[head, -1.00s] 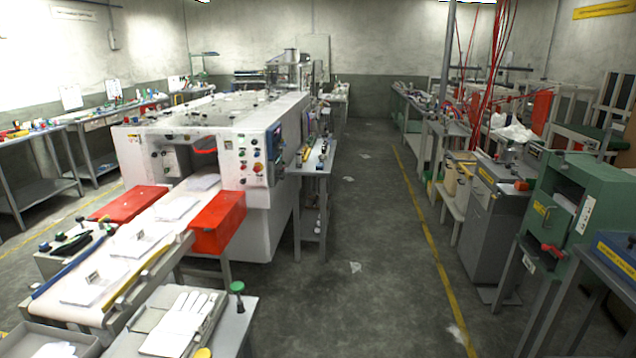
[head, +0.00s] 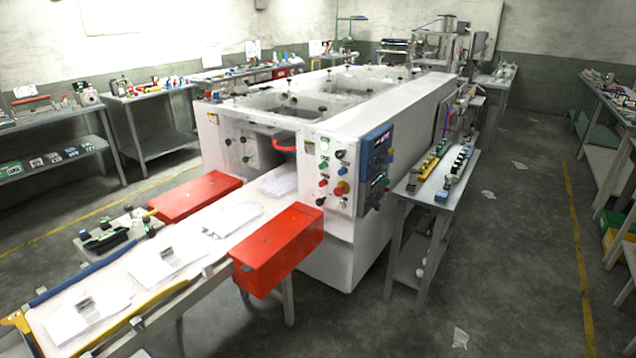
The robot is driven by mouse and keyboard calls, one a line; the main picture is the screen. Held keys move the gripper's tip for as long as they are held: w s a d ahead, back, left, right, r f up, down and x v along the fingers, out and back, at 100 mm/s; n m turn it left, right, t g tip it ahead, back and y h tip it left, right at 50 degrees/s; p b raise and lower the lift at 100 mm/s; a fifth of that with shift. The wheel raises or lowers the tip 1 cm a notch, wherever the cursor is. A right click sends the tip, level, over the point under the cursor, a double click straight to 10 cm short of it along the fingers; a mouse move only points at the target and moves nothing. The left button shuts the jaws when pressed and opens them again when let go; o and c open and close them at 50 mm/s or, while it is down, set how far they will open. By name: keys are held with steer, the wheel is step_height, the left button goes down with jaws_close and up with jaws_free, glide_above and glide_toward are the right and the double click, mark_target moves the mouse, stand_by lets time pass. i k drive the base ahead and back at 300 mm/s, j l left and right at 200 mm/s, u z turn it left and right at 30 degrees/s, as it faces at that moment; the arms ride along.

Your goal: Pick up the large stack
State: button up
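Flat white glove stacks lie on the white conveyor (head: 105,292) that runs into the large machine. The nearest stack (head: 88,312) is at the lower left with a small dark label on top. A second labelled stack (head: 168,262) lies in the middle of the belt. A third stack (head: 234,217) lies nearer the machine mouth, and another pale one (head: 280,183) sits at the opening. I cannot tell from this view which stack is the large one. My gripper is not in view.
The white machine (head: 345,135) stands in the centre. Red boxes (head: 277,247) (head: 190,197) flank the conveyor. A narrow side table (head: 435,180) with coloured items stands right of the machine. Benches line the left wall. The dark floor aisle (head: 520,250) at right is clear apart from paper scraps.

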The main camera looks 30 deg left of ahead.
mark_target(156, 265)
steer(key=i+u, duration=0.7)
steer(key=i, duration=0.2)
steer(key=i+l+u, duration=0.35)
steer(key=i+j+u, duration=0.1)
steer(key=u, duration=0.35)
steer(key=i+u, duration=0.2)
steer(key=u, duration=0.25)
steer(key=i+u, duration=0.2)
steer(key=u, duration=0.25)
steer(key=i+l+u, duration=0.1)
steer(key=u, duration=0.4)
steer(key=i+l+u, duration=0.15)
steer(key=u, duration=0.3)
steer(key=i+l+u, duration=0.1)
steer(key=l+u, duration=0.15)
steer(key=u, duration=0.2)
steer(key=i+l+u, duration=0.15)
steer(key=u, duration=0.3)
steer(key=i+l+u, duration=0.3)
steer(key=u, duration=0.2)
steer(key=i+l+u, duration=0.15)
steer(key=l+u, duration=0.3)
steer(key=i+l+u, duration=0.1)
steer(key=l+u, duration=0.15)
steer(key=u, duration=0.2)
